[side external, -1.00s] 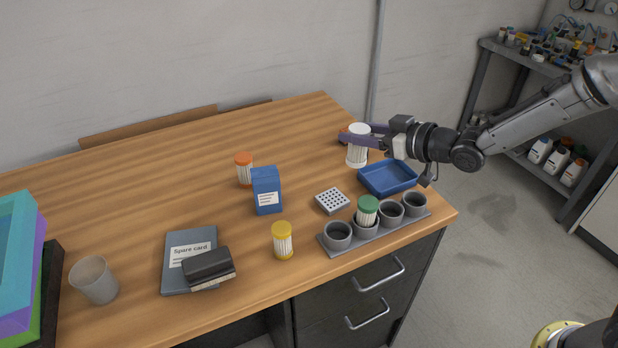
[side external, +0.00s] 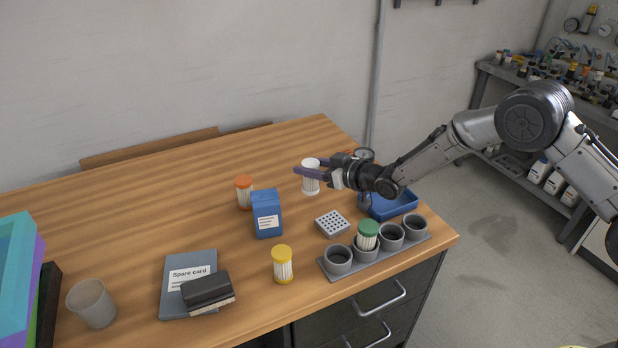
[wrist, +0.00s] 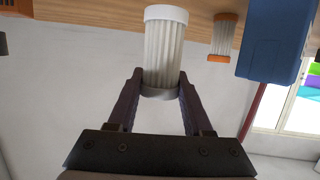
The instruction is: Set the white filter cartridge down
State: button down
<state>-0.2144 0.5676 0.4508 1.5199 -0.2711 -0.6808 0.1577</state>
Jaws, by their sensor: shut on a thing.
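The white filter cartridge (side external: 311,187) is upright at the back of the table, right of the orange-capped cartridge (side external: 244,193). My gripper (side external: 308,173) is shut on it near its capped upper end. In the wrist view, where the table is at the top of the picture, the white cartridge (wrist: 166,50) stands between my two fingers (wrist: 160,80). I cannot tell whether its base touches the wooden table (side external: 200,165) or hangs just above it.
A blue box (side external: 266,213) stands left and in front of the cartridge. A perforated grey block (side external: 332,223), a blue tray (side external: 408,203) and a cup rack (side external: 330,271) holding a green-capped cartridge (side external: 367,236) lie to the front right. A yellow-capped cartridge (side external: 283,266) stands near the front edge.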

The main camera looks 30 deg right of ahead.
jog(key=shift+w+a+f, duration=0.1)
jog(key=shift+w+f, duration=0.2)
jog(key=shift+f, duration=1.55)
jog(key=shift+f, duration=0.2)
jog(key=shift+c, duration=1.6)
grip_release()
jog(key=shift+r, duration=0.15)
